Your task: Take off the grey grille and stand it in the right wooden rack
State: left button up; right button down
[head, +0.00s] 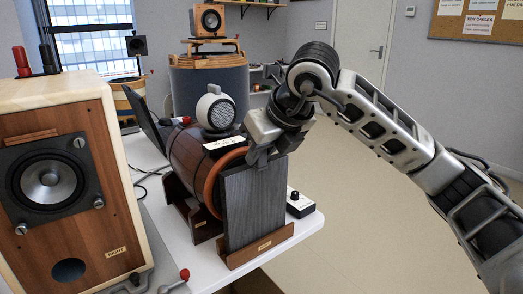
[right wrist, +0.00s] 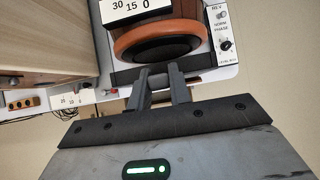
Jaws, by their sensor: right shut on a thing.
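The grey grille (head: 253,204) is a flat dark panel standing upright in front of the barrel. Its lower edge is behind the front lip of the right wooden rack (head: 262,250), which carries a small label too small to read. My right gripper (head: 262,156) is at the grille's top edge, shut on it. In the right wrist view my right gripper's fingers (right wrist: 160,90) point toward the barrel, and the grille is hard to make out there. The wooden speaker (head: 62,190) at the left shows its bare woofer (head: 47,184). My left gripper is not in view.
A wooden barrel (head: 193,155) with an orange rim lies close behind the grille. A white round speaker (head: 215,110) sits on it. A small black-and-white control box (head: 299,204) stands right of the rack near the table's edge (head: 312,226). The floor at right is clear.

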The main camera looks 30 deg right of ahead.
jog(key=shift+f, duration=0.15)
jog(key=c, duration=1.2)
grip_release()
